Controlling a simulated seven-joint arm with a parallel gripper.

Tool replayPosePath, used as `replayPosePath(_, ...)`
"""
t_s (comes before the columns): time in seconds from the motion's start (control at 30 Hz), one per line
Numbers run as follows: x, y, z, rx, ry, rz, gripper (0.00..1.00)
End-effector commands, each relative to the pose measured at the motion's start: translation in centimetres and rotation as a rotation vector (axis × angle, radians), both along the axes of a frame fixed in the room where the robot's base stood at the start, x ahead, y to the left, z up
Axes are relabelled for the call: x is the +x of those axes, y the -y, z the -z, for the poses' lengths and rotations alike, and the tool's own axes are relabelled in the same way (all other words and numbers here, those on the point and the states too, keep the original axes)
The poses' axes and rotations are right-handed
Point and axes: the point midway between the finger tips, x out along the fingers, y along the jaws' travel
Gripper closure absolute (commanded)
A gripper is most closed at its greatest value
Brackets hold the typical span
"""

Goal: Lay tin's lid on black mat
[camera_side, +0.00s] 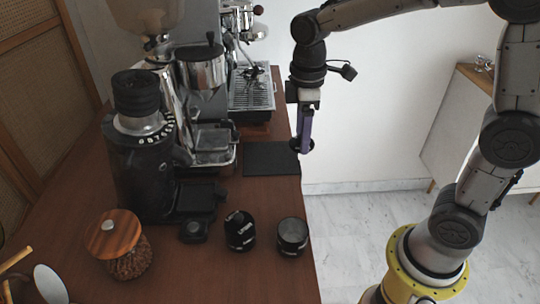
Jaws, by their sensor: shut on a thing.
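My gripper (304,138) points down at the right edge of the counter, its jaws shut on a small dark round piece, which looks like the tin's lid (296,146). The fingers hide part of the lid. The black mat (268,160) lies flat on the brown counter, just left of and below the lid in the picture. The lid overlaps the mat's right edge in this view; I cannot tell how high above the mat it is. A round dark tin with a greyish top (292,236) stands near the counter's right edge.
A black knobbed tamper-like piece (240,231) stands left of the tin. A glass jar with a wooden lid (124,246) is at front left. The black grinder (143,160) and the espresso machine (252,92) stand left of and behind the mat. The mat is bare.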

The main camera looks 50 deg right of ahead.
Motion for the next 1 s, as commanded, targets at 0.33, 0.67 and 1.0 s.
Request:
replayPosePath(0.33,6.4,-0.5,4.8,0.0,-0.003,-0.001,0.82)
replayPosePath(0.67,8.5,-0.7,7.3,0.0,0.0,-0.002,0.82)
replayPosePath(1.0,8.8,-0.7,10.7,0.0,0.001,-0.002,0.82)
